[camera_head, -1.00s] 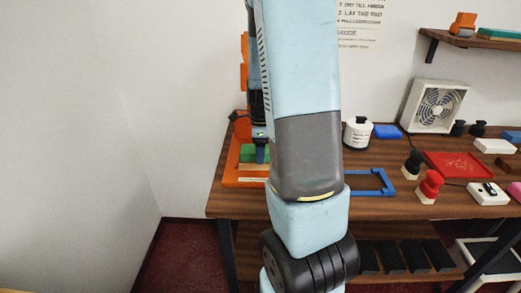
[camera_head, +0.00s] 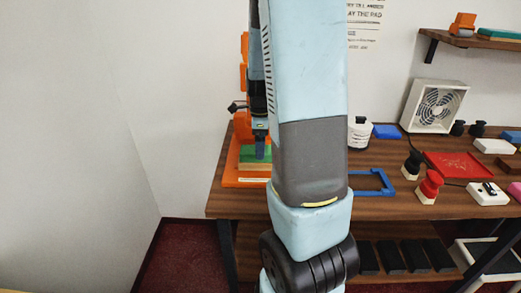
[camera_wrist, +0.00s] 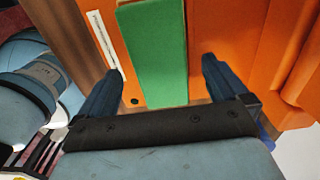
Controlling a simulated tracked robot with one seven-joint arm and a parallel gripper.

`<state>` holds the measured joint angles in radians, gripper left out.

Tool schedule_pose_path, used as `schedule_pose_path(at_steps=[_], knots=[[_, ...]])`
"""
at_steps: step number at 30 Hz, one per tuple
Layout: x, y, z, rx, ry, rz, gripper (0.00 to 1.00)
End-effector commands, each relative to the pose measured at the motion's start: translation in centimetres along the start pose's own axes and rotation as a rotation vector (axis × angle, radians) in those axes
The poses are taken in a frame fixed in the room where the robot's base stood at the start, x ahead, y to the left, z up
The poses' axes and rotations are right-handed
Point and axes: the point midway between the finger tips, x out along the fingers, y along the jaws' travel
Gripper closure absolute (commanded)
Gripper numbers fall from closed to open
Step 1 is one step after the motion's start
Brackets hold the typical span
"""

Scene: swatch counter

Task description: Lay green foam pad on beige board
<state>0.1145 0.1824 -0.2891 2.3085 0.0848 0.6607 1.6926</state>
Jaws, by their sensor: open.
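The green foam pad (camera_head: 248,153) lies in the orange fixture at the left end of the counter. A tan strip, which looks like the edge of the beige board (camera_head: 253,167), shows directly under it. In the wrist view the pad (camera_wrist: 157,50) is a long green strip running away from my gripper (camera_wrist: 161,68). My gripper's two dark blue fingers are open, one on each side of the pad's near end, with gaps between. In the head view my gripper (camera_head: 261,148) is over the pad, partly hidden by my arm. The board is mostly covered from view.
The orange fixture (camera_head: 232,172) rises behind the pad. A blue frame (camera_head: 374,190), a white jar (camera_head: 359,134), a red tray (camera_head: 458,163) and a fan (camera_head: 434,106) stand to the right. My arm hides the counter's middle left. A wall closes off the left.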

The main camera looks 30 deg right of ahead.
Motion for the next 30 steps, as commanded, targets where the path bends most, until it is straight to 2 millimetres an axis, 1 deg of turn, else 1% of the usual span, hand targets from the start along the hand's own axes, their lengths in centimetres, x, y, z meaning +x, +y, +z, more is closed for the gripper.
schedule_pose_path(at_steps=[1, 6, 12, 15, 21, 30], knots=[[-1.2, -0.1, 0.1, 0.0, -0.003, -0.006, 0.0], [-4.6, -0.1, 0.0, 0.001, -0.002, -0.005, 0.0], [-8.0, -0.1, 0.0, 0.0, -0.001, -0.003, 0.0], [-9.3, -0.1, 0.0, 0.001, -0.001, -0.002, 0.0], [-10.4, -0.1, 0.0, 0.001, 0.0, 0.0, 0.0], [-10.5, -0.1, 0.0, 0.001, 0.0, 0.0, 0.0]])
